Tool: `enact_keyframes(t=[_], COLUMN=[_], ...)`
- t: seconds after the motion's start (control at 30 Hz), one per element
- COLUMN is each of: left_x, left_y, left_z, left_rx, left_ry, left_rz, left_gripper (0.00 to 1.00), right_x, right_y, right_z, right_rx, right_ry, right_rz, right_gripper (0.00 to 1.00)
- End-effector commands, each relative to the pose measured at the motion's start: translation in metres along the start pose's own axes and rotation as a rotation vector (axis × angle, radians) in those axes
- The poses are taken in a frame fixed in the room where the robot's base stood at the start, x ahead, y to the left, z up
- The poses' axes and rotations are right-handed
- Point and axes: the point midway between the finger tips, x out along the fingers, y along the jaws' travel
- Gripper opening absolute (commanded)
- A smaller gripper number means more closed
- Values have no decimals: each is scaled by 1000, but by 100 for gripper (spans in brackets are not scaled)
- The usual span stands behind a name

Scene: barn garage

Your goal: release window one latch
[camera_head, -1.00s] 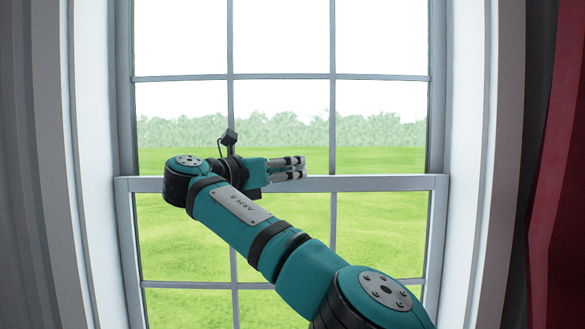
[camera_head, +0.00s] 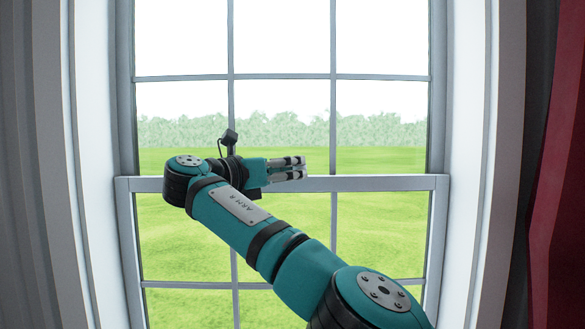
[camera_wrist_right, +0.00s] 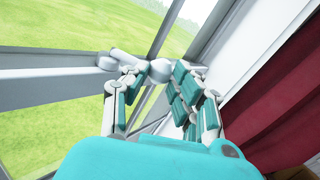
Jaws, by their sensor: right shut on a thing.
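The window (camera_head: 400,184) fills the middle of the head view, with a pale horizontal meeting rail between its upper and lower panes. My right gripper (camera_head: 303,168) is at this rail, its fingers pointing right. In the right wrist view, a pale grey latch (camera_wrist_right: 128,60) with rounded ends sits at the rail. The right gripper (camera_wrist_right: 160,75) is shut on the latch's rounded end, with fingers on both sides of it. In the head view the latch is hidden behind or too small beside the fingers. My left gripper is not in view.
White window frame sides (camera_head: 480,170) stand left and right of the panes. A dark red curtain (camera_head: 560,180) hangs at the right edge and also shows in the right wrist view (camera_wrist_right: 270,110). Grass and trees lie beyond the glass.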

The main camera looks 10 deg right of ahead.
Motion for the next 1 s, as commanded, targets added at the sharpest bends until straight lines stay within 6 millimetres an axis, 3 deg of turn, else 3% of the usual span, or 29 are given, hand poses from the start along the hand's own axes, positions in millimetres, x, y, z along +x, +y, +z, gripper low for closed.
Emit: enact_keyframes(t=[0.27,0.3,0.63,1.0], left_x=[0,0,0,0], left_y=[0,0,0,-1], left_z=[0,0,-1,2], left_rx=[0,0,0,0], left_ry=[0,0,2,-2], left_rz=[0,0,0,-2], left_gripper=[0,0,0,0], right_x=[-2,-2,0,0], right_y=[4,4,3,2], right_z=[-1,-1,-1,-1], right_rx=[-3,-3,-3,-2], right_ry=[-2,-2,0,0], right_rz=[16,16,11,7], right_gripper=[0,31,73,73])
